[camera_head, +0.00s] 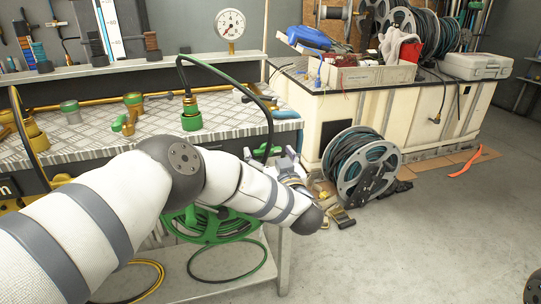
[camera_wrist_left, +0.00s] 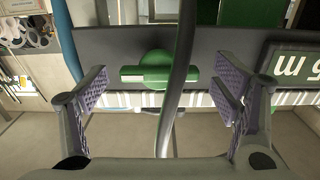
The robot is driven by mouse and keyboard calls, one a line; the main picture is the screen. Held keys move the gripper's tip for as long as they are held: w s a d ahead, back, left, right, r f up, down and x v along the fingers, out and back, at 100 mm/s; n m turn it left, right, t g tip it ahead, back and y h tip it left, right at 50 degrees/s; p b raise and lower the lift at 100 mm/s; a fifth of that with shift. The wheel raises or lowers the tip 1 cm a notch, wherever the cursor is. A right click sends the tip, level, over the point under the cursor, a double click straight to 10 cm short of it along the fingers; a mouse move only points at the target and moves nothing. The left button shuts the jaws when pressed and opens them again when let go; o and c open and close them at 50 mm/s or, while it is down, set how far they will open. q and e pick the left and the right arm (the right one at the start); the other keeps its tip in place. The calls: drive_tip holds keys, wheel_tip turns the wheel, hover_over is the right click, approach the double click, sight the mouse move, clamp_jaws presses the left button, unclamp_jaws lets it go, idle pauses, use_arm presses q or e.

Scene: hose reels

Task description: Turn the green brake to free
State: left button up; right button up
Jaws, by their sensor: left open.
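The green reel (camera_head: 212,226) hangs below the bench. My right gripper is out of view.
A green-ended hose fitting (camera_head: 191,115) stands on the patterned bench top, its black hose (camera_head: 263,98) arching down near my left gripper. A grey reel (camera_head: 361,165) stands on the floor by a cream tank (camera_head: 392,110). The floor at right is mostly clear.

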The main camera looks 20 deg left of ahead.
use_arm(q)
drive_tip(key=shift+w+a, duration=0.3)
drive_tip(key=shift+w, duration=0.15)
drive_tip(key=c, duration=1.2)
drive_tip(key=shift+o, duration=0.2)
drive_tip(key=n, duration=0.4)
drive_tip(key=shift+n, duration=0.4)
drive_tip(key=n, duration=0.4)
drive_tip(key=shift+n, duration=0.3)
drive_tip(key=n, duration=0.4)
drive_tip(key=shift+n, duration=2.3)
